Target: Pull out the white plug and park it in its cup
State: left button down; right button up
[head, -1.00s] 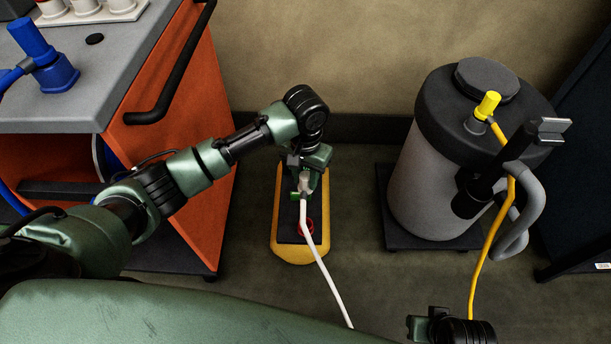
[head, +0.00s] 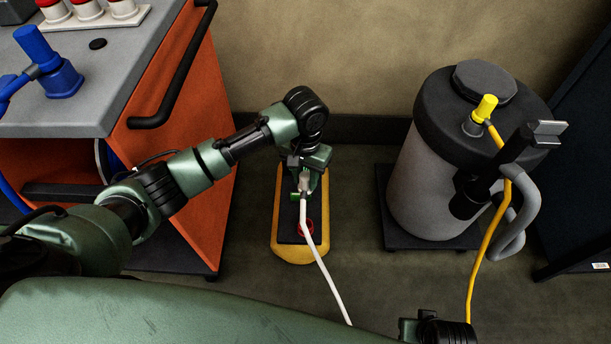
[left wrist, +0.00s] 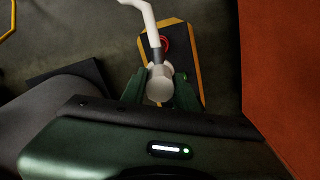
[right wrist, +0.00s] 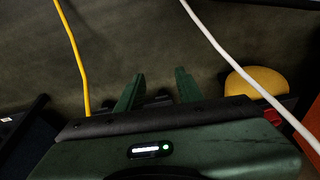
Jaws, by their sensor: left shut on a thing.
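The white plug (left wrist: 160,84) is between the fingers of my left gripper (left wrist: 160,92), which is shut on it. In the head view my left gripper (head: 303,184) is over the far part of a yellow-edged black floor block (head: 290,238). The white cable (head: 326,277) runs from the plug toward the bottom of the view. Whether the plug is seated in the block or lifted clear is hidden. My right gripper (right wrist: 160,86) is open and empty; it shows partly at the bottom edge of the head view (head: 416,328). I cannot tell which cup belongs to the plug.
A red ring (head: 305,228) is on the block's near part. An orange cart (head: 190,160) at left carries a blue plug (head: 50,65) and red-and-white round pieces on a white tray (head: 105,22). A grey tank (head: 430,190) with a yellow plug (head: 485,108) stands at right.

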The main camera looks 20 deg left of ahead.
pick_arm(q)
jog(key=shift+r+p, duration=0.2)
jog(key=shift+p, duration=0.1)
jog(key=shift+r+p, duration=0.2)
jog(key=shift+p, duration=0.15)
jog(key=shift+r+p, duration=0.2)
jog(key=shift+p, duration=0.15)
jog(key=shift+r+p, duration=0.15)
jog(key=shift+p, duration=0.15)
jog(key=shift+r, duration=0.1)
pick_arm(e)
jog(key=s+f, duration=0.4)
jog(key=f, duration=0.5)
jog(key=shift+s+d+f+g, duration=0.3)
jog(key=shift+s+f, duration=0.05)
jog(key=shift+s, duration=0.05)
